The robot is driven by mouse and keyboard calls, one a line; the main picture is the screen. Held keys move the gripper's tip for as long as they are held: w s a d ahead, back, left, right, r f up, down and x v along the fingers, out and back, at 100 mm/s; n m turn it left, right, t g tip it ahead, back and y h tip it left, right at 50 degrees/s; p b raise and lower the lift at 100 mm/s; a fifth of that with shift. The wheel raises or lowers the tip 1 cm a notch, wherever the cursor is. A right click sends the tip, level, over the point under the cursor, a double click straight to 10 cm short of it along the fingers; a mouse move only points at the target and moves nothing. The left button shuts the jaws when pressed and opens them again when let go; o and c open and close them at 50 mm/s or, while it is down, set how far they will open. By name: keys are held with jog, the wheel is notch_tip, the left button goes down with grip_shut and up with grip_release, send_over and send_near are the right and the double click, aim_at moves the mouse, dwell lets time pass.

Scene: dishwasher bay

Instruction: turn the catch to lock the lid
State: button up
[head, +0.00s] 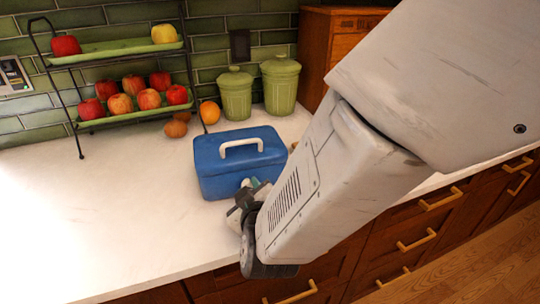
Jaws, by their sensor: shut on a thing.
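A blue box (221,181) stands on the white counter with its blue lid (212,151) down. A white handle (241,144) arches over the top of the lid. My gripper (250,188) is at the front of the box, toward its right side, just below the lid's edge. It is shut on the catch there. The catch itself is hidden behind my fingers, so which way it is turned cannot be seen. My arm covers the right front part of the box.
A two-tier fruit rack (120,85) stands behind the box to the left, with apples. Two green canisters (281,85) stand at the back, near an orange (209,112). The white counter (100,220) is clear to the left. Wooden drawers with brass handles lie below its front edge.

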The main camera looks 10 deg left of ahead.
jog(key=m+y, duration=0.1)
jog(key=m, duration=0.1)
jog(key=m+g+y, duration=0.1)
jog(key=m, duration=0.1)
jog(key=shift+w+d+m, duration=0.1)
jog(key=shift+d+m, duration=0.1)
jog(key=shift+m, duration=0.2)
jog(key=m+y, duration=0.2)
jog(key=m, duration=0.2)
jog(key=shift+d+f, duration=0.1)
jog(key=shift+f, duration=0.05)
dwell(0.4)
jog(key=o, duration=1)
